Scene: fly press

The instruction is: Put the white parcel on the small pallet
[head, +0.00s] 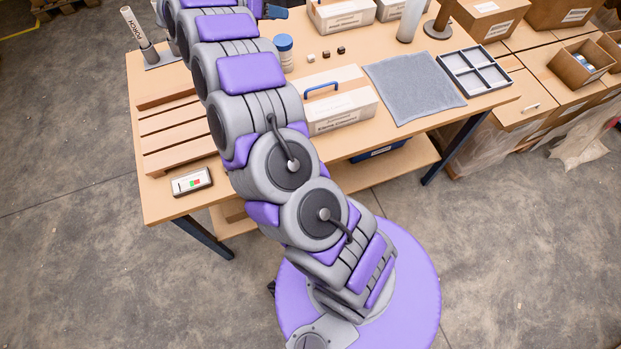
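The small pallet (172,127) is a slatted wooden platform on the left of the table, partly hidden by my arm. A whitish parcel (345,106) with a brown tape strip, a blue handle and a printed label stands at the table's middle, right of my arm. Two more whitish labelled parcels, one at the back (343,17) and one beside it (391,9), are cut by the top edge. I cannot tell which one is the task's parcel.
A grey cloth (413,86) and a divided tray (476,70) lie on the right. A jar (284,54), small cubes (326,55), an upright tube (135,29) and a small device (192,182) are also on the table. Cardboard boxes (550,80) stand at the right.

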